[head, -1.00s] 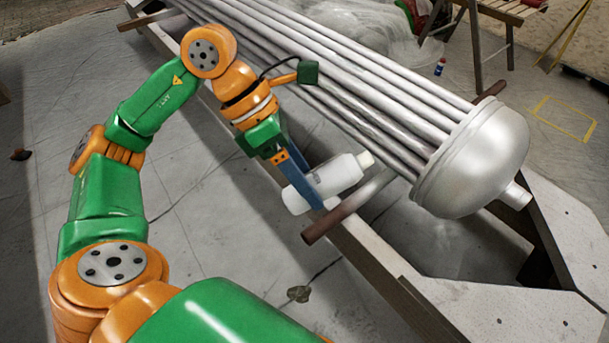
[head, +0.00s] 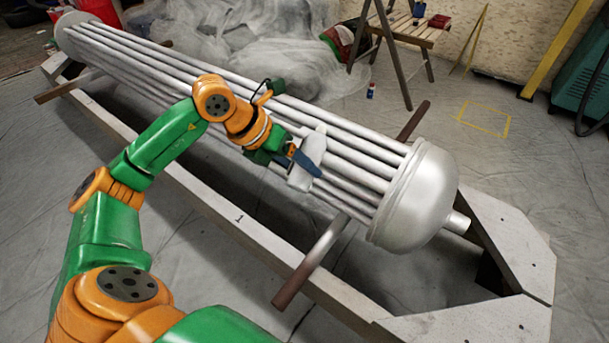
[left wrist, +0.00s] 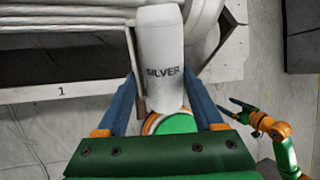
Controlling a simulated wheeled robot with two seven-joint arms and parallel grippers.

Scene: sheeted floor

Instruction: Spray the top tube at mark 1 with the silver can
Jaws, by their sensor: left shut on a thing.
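My left gripper (head: 304,164) is shut on the silver can (head: 309,151), a pale can that shows tilted in front of the tubes in the head view. In the left wrist view the can (left wrist: 163,50) bears the word SILVER and sits between the blue fingers. The top tube (head: 330,117) runs along the upper side of the grey tube bundle, beyond the can. Mark 1 (head: 239,218) is a small numeral on the pale beam below the bundle; it also shows in the left wrist view (left wrist: 61,91). My right gripper (left wrist: 238,107) shows small there; its jaw state is unclear.
The bundle ends in a rounded metal cap (head: 418,200) at right. A brown-ended crossbar (head: 315,257) sticks out toward me over the beam frame. A wooden bench (head: 405,30) and a small blue can (head: 371,90) stand behind on the sheeted floor.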

